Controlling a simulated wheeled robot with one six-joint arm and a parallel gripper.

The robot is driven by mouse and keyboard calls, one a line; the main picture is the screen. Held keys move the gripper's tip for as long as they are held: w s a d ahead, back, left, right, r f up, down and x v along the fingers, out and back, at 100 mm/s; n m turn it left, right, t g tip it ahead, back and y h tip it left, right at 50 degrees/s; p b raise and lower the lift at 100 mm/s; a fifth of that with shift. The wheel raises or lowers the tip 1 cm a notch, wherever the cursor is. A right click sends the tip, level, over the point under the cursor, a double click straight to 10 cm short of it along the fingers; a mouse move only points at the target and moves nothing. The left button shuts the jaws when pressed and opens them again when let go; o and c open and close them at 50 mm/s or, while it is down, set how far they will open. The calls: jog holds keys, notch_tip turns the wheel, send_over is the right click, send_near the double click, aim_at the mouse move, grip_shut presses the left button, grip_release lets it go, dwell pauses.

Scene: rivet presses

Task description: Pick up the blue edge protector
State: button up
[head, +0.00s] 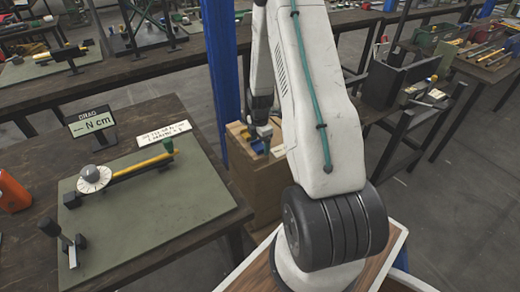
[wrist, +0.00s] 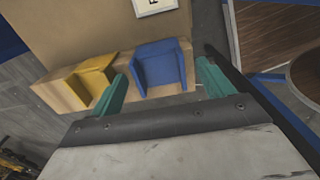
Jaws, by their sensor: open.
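The blue edge protector (wrist: 160,68) sits on a cardboard-coloured box surface in the wrist view, between my two green fingertips. My gripper (wrist: 160,88) is open, with one finger to the left of the blue piece and one to its right. I cannot tell whether either finger touches it. In the head view my gripper (head: 262,136) is over the box, small and partly hidden by my arm. A bit of the blue edge protector (head: 257,147) shows beneath it there.
A yellow edge protector (wrist: 92,82) sits left of the blue one, close to my left finger. The brown box (head: 252,185) stands beside a blue post (head: 222,70). A dark workbench (head: 120,115) with a green mat is to the left. A white label (wrist: 155,5) lies behind.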

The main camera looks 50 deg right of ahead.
jog(key=shift+f, duration=0.25)
jog(key=c, duration=1.1)
jog(key=shift+o, duration=0.2)
jog(key=shift+r, duration=0.1)
